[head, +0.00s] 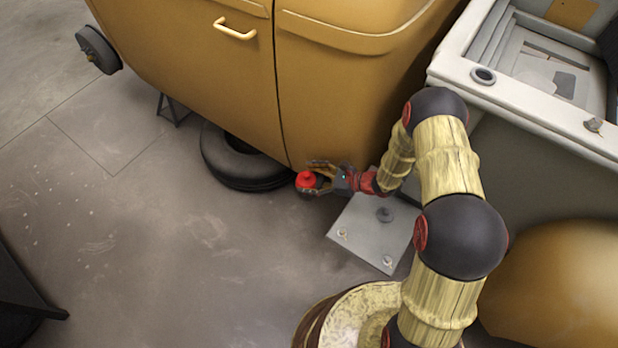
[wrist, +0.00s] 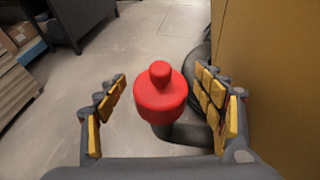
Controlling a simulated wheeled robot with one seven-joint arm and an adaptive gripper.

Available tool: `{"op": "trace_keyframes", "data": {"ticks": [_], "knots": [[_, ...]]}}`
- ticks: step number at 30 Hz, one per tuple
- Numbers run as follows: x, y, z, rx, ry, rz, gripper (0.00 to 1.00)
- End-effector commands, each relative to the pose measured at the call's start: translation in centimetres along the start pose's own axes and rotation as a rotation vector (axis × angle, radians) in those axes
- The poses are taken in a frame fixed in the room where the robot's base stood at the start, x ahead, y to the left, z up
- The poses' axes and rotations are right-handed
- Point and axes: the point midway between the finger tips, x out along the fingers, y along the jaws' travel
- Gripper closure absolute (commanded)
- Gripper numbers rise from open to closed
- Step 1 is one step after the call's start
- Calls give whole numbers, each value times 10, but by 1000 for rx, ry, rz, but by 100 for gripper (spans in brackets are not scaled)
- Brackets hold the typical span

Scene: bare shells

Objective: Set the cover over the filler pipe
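The red cover (wrist: 160,98), a round cap with a smaller knob on top, stands upright between my fingers in the wrist view. In the head view the cover (head: 306,179) is beside the lower edge of the tan body. A dark pipe (wrist: 186,133) shows just under the cover and runs to the right; the cover appears to sit on its end, but the joint is hidden. My gripper (wrist: 164,100) is open, its yellow-padded fingers on both sides of the cover with a visible gap on each side. My gripper also shows in the head view (head: 320,179).
The tan vehicle body (head: 335,110) rises close to the right of my gripper in the wrist view. A black tyre (head: 240,168) lies under it. A grey plate (head: 362,232) with small fittings is near my wrist. Open floor (head: 130,240) lies to the left.

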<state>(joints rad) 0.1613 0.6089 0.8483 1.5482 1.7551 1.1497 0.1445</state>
Motion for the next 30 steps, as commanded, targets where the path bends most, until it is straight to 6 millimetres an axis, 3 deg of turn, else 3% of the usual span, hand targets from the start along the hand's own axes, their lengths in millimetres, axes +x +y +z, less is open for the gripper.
{"op": "trace_keyframes", "data": {"ticks": [11, 17, 30], "knots": [[0, 0, 0, 0, 0, 0, 24], [-5, 0, 13, 0, 0, 0, 24], [-95, -1, 13, 2, -1, -4, 24]]}}
